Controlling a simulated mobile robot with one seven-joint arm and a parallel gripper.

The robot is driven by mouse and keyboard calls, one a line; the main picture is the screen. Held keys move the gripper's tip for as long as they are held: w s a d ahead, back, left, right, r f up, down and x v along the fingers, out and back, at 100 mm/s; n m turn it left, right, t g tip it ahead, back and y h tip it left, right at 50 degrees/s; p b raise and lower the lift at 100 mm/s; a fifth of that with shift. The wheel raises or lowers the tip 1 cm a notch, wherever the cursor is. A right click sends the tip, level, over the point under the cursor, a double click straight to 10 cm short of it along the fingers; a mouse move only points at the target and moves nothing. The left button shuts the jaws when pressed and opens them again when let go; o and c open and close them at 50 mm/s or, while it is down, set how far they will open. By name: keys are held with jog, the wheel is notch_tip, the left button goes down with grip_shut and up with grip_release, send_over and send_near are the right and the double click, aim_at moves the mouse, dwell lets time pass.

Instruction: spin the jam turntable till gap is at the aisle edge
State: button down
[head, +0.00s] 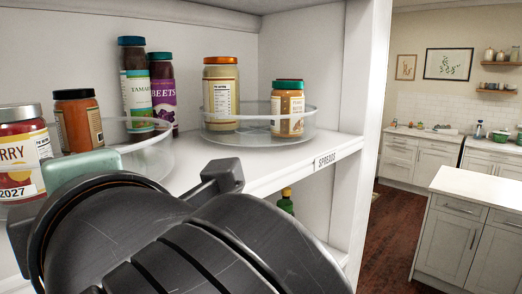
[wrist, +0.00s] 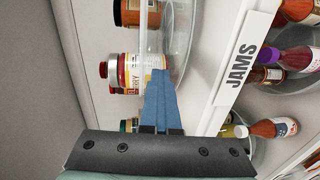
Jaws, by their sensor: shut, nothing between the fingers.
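The jam turntable (head: 152,160) is a clear, low-rimmed tray at the left of the head view. Its rim also shows in the wrist view (wrist: 181,40), beside the JAMS label (wrist: 243,62). On it stand a red jar ending in "RRY" (head: 18,150), an orange-brown jar (head: 80,125), a tall tamarind jar (head: 137,95) and a purple beets jar (head: 163,92). A bare stretch shows between the orange-brown and tamarind jars. My gripper (wrist: 160,75) is shut and empty, its blue fingers at the rim near the red jar; contact is unclear. My arm hides the turntable's front.
A second clear turntable (head: 217,127) with several jars stands to the right, above the SPREADS label (head: 325,160). A white upright (head: 360,110) closes that side. Sauce bottles (wrist: 276,127) stand on another level. The kitchen counter (head: 485,185) is beyond the aisle.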

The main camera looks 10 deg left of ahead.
jog(key=shift+d, duration=0.1)
jog(key=s+d, duration=0.1)
jog(key=s, duration=0.1)
jog(key=shift+s+d, duration=0.3)
jog(key=shift+d, duration=0.1)
dwell(0.5)
